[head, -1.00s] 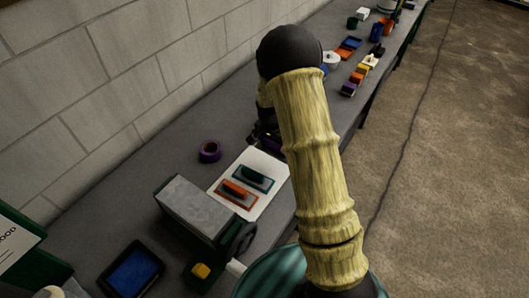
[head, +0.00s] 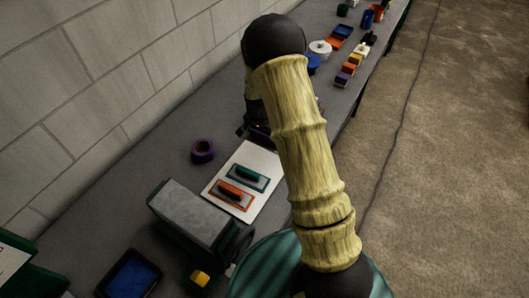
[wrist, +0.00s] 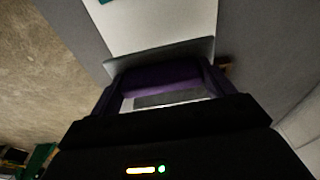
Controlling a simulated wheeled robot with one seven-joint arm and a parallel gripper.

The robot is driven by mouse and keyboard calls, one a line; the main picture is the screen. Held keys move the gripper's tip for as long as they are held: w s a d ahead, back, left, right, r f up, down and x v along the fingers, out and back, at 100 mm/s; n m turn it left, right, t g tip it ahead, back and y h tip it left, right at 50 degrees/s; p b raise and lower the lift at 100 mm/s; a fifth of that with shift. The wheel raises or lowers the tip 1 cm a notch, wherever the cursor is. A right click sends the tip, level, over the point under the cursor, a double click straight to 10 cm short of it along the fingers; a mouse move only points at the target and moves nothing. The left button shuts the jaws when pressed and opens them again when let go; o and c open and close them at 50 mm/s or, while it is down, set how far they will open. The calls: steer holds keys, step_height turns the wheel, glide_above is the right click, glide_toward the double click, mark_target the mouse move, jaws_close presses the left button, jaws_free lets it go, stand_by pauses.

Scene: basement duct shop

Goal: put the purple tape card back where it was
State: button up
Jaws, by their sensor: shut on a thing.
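My gripper (wrist: 165,92) is shut on the purple tape card (wrist: 165,76), a purple piece with a flat grey plate edge in the wrist view. In the head view my gripper (head: 256,128) is mostly hidden behind my arm, with a bit of purple at it. It is near the far end of a white board (head: 218,193). The board bears an orange card (head: 234,195) and a teal card (head: 247,177), each with a dark handle. The board's far right part is hidden by my arm. In the wrist view the white board (wrist: 160,22) lies beyond the held card.
A purple tape ring (head: 203,150) lies left of the board. A grey-topped box (head: 190,212) and a blue tray (head: 132,273) stand at the near end. Several coloured items, including a white roll (head: 320,48), lie farther along the bench. A block wall (head: 95,95) runs behind it.

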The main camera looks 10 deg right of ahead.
mark_target(264, 141)
step_height(264, 141, down, 4)
steer(key=shift+d+r+p, duration=0.1)
steer(key=shift+d+p, duration=0.05)
steer(key=shift+p, duration=0.55)
steer(key=shift+w+f, duration=0.1)
steer(key=shift+f, duration=0.2)
steer(key=shift+f, duration=0.1)
step_height(264, 141, down, 4)
steer(key=shift+r+p, duration=0.2)
steer(key=shift+p, duration=0.6)
steer(key=shift+f, duration=0.2)
steer(key=shift+f, duration=0.15)
steer(key=o, duration=0.8)
